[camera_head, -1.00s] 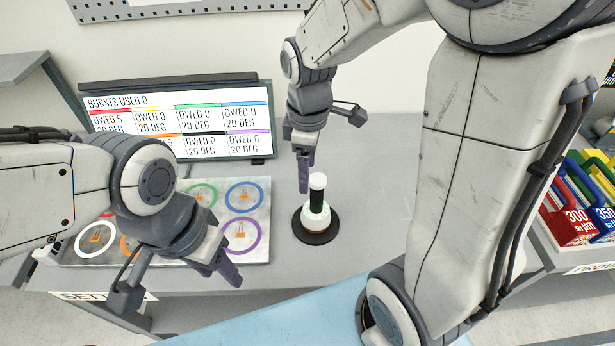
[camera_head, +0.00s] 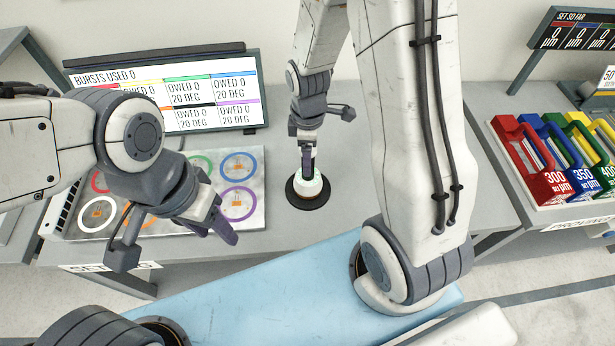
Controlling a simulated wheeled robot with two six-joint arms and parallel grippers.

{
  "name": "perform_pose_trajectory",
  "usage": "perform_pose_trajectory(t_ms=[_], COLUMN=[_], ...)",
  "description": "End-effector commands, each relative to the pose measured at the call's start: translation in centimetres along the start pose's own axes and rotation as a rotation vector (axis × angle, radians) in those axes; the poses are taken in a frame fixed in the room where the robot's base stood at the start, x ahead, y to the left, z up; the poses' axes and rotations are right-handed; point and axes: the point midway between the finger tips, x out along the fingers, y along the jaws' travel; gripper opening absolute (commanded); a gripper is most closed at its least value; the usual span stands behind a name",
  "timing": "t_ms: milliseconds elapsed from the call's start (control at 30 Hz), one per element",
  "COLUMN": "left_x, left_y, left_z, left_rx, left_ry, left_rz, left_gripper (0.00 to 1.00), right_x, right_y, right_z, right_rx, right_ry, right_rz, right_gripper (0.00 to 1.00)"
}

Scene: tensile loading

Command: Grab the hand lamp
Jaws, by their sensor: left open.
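The hand lamp (camera_head: 308,186) stands upright on a round black base (camera_head: 309,202) on the grey table, its pale lower body glowing slightly. Its dark handle and white top are now mostly hidden by my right gripper (camera_head: 307,160). That gripper points down over the lamp, its fingers at the handle; I see them nearly edge-on and cannot tell whether they are closed on it. My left gripper (camera_head: 222,222) is open and empty above the front edge of the ring-marked panel, left of the lamp and apart from it.
A panel (camera_head: 252,160) with coloured rings lies left of the lamp. A screen (camera_head: 250,100) stands behind it. At the right, several coloured blocks (camera_head: 525,160) sit in a tray on another table, below a dark display (camera_head: 575,38). The table right of the lamp is clear.

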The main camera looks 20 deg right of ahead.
Motion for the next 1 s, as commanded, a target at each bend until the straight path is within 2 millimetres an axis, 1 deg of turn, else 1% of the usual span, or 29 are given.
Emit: perform_pose_trajectory(t_ms=[100,267,367,400,467,500,867,1000], left_x=[-0.06,-0.03,-0.03,-0.03,-0.03,-0.04,-0.03,0.12], left_y=[0.00,0.00,0.00,0.00,0.00,0.00,0.00,-0.01], left_z=[0.00,0.00,0.00,0.00,0.00,0.00,0.00,0.01], left_rx=[0.000,0.000,0.000,0.000,0.000,0.000,0.000,0.000], left_ry=[0.000,0.000,0.000,0.000,0.000,0.000,0.000,0.000], left_rz=[0.000,0.000,0.000,0.000,0.000,0.000,0.000,0.000], left_gripper=[0.50,0.50,0.50,0.50,0.50,0.50,0.50,0.50], right_x=[0.38,0.37,0.36,0.36,0.35,0.35,0.21,-0.22], right_y=[-0.01,0.00,0.00,0.00,0.00,0.00,0.06,0.10], right_z=[0.00,0.00,0.01,0.01,0.01,0.02,0.00,-0.02], right_rx=[0.000,0.000,0.000,0.001,0.001,0.001,0.001,0.001], right_ry=[0.000,0.001,0.000,0.000,0.000,0.000,0.001,0.002], right_rz=[0.001,0.001,0.001,0.001,0.001,0.001,0.003,0.004], right_gripper=[0.76,0.76,0.41,0.26,0.03,0.00,0.00,0.00])
